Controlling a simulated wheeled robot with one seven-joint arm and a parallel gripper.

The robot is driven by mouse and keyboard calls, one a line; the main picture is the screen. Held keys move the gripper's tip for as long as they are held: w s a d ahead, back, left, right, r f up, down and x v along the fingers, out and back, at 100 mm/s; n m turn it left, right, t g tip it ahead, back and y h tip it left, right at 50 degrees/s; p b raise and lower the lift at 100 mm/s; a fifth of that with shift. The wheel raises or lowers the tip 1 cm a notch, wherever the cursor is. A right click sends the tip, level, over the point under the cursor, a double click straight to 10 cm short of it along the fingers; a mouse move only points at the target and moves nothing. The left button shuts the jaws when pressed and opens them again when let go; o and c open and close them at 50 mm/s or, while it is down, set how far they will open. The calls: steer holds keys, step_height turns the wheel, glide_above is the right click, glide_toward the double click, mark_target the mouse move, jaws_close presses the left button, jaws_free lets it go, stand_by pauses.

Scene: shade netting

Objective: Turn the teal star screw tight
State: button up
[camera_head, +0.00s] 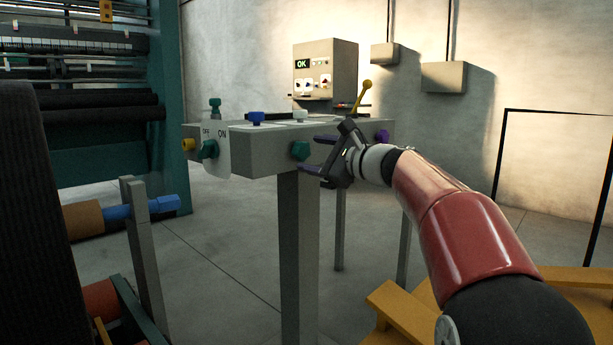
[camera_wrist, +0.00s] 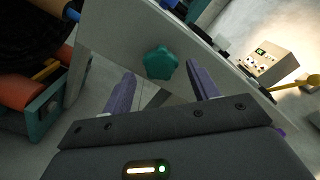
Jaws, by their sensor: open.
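The teal star screw (camera_head: 300,150) is on the front face of the grey bench beam (camera_head: 262,160). It also shows in the wrist view (camera_wrist: 160,63) as a five-lobed knob, near the tips of my gripper. My gripper (camera_head: 312,154) is open, with its two purple fingers apart. In the wrist view the fingers (camera_wrist: 158,84) lie to the left and right of the screw, with the screw seen between and slightly beyond their tips. I cannot tell whether either finger touches it.
A purple knob (camera_head: 382,136) is on the right part of the front face. Blue (camera_head: 257,118) and white knobs sit on top. A yellow lever (camera_head: 362,95) and a box reading OK (camera_head: 325,72) stand behind.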

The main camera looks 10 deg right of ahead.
mark_target(305, 151)
steer(key=shift+r+n, duration=0.1)
steer(key=shift+n, duration=0.2)
steer(key=shift+w, duration=0.1)
steer(key=shift+p+x, duration=0.8)
steer(key=shift+x, duration=0.75)
